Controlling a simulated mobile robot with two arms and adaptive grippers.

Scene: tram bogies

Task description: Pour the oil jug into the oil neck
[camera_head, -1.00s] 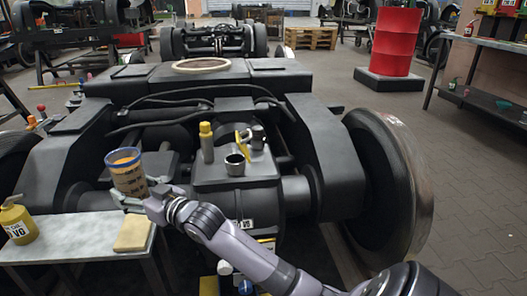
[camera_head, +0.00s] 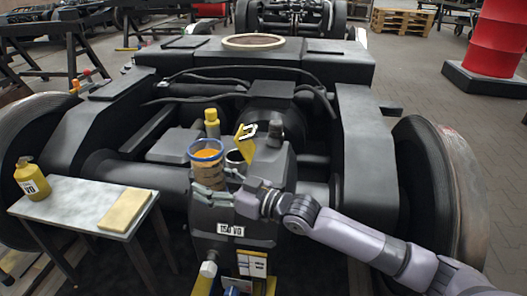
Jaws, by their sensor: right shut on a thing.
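The oil jug (camera_head: 208,172) is a see-through cup with a blue rim, orange oil inside and dark markings on its side. My right gripper (camera_head: 222,196) is shut on it from the right. The jug looks about upright, over the front left part of the dark gearbox housing (camera_head: 268,172). The oil neck (camera_head: 236,158) is a short dark cylinder with an open top on that housing, just right of the jug's rim. The jug and hand cover part of it. I cannot tell whether jug and neck touch. My left gripper is not in view.
A yellow-capped post (camera_head: 212,124) stands behind the jug, and a yellow tag (camera_head: 245,142) behind the neck. A side table (camera_head: 75,212) at left holds a yellow oil can (camera_head: 32,180) and a tan cloth (camera_head: 125,210). A large wheel (camera_head: 440,190) stands at right.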

